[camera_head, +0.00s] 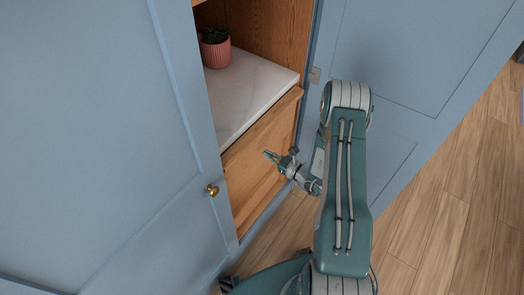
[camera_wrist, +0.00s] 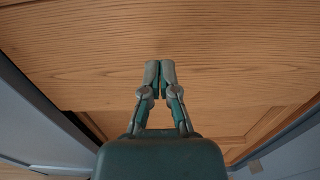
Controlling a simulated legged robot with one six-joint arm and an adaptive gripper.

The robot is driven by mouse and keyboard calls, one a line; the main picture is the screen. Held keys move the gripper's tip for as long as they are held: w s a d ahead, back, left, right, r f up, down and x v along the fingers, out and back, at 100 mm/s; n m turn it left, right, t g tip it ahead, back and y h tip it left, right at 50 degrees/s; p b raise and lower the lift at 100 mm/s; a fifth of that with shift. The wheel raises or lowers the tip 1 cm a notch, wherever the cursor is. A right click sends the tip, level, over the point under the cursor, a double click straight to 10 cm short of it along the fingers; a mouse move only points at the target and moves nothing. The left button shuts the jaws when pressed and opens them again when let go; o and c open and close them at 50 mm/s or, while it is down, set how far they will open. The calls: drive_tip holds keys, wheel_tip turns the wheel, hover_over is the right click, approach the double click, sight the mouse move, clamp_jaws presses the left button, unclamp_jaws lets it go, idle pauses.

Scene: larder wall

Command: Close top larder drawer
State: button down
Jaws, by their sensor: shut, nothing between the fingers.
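The top larder drawer shows as a plain wooden front (camera_head: 262,136) just below the white marble shelf in the head view. Its wood grain fills most of the wrist view (camera_wrist: 85,50). My gripper (camera_head: 269,155) is in front of the wooden fronts, with its fingers pointing left toward them. In the wrist view my gripper (camera_wrist: 160,66) has its fingertips together, with nothing between them. The fingertips are at or very near the wood; I cannot tell whether they touch. How far the drawer stands out is hard to judge.
Blue larder doors stand on both sides, the left one (camera_head: 100,130) with a brass knob (camera_head: 212,190), the right one (camera_head: 400,70) swung open behind my arm. A marble shelf (camera_head: 250,88) holds a potted plant in a pink pot (camera_head: 216,52). Wooden floor (camera_head: 450,215) is clear at right.

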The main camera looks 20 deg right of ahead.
sight(260, 147)
drive_tip(key=shift+w, duration=1.1)
drive_tip(key=shift+a, duration=0.5)
drive_tip(key=shift+w+a, duration=0.2)
drive_tip(key=shift+w, duration=0.05)
drive_tip(key=x, duration=0.3)
drive_tip(key=shift+w+d+f, duration=0.1)
drive_tip(key=shift+w, duration=0.45)
